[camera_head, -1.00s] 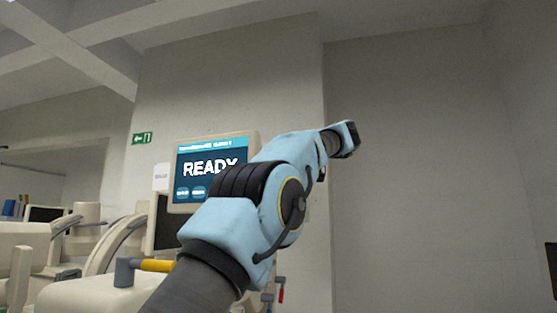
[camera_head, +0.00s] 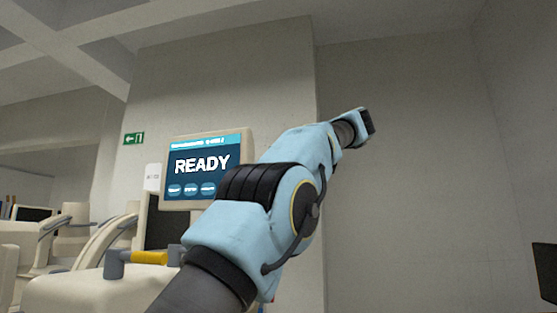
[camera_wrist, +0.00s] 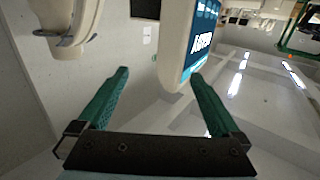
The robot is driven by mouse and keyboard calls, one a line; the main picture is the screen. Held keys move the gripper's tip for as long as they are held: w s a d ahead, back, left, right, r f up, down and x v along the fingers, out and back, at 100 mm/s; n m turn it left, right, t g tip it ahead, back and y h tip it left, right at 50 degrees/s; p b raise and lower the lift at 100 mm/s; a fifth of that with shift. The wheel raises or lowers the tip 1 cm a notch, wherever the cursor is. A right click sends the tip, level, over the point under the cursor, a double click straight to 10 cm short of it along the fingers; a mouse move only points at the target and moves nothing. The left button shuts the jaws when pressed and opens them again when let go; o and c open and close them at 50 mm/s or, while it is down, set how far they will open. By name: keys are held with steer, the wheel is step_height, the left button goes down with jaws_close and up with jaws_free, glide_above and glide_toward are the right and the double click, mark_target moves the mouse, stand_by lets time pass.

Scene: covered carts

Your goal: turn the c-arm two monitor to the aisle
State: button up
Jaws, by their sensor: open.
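A cream-framed monitor (camera_head: 250,150) with a blue READY screen stands left of centre in the head view. My forearm hides its lower right corner, and its small header text is unreadable. In the wrist view, the monitor's rounded pale edge (camera_wrist: 172,45) lies just beyond the fingertips, nearer the right finger, with its lit screen facing right. My gripper (camera_wrist: 160,74) is open with nothing held. Its two green fingers are spread on either side of that edge; I cannot tell whether either touches.
A cream cart (camera_head: 75,290) with a yellow-gripped handle (camera_head: 150,258) stands at lower left. More pale equipment (camera_head: 75,225) is behind it. A wall carries a green exit sign (camera_head: 133,138). A dark object (camera_head: 545,272) is at the far right edge.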

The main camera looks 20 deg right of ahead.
steer(key=shift+v, duration=2.3)
steer(key=w+a+f+n+t+y+b, duration=0.25)
steer(key=w+a+f+y+b, duration=0.2)
steer(key=w+f+b, duration=0.5)
steer(key=r+p+x, duration=0.1)
steer(key=p+x, duration=0.5)
steer(key=x, duration=0.4)
steer(key=shift+w+d+m+t, duration=0.15)
steer(key=shift+d+m+t, duration=0.1)
steer(key=shift+m+t, duration=0.1)
steer(key=shift+r, duration=0.1)
jaws_close()
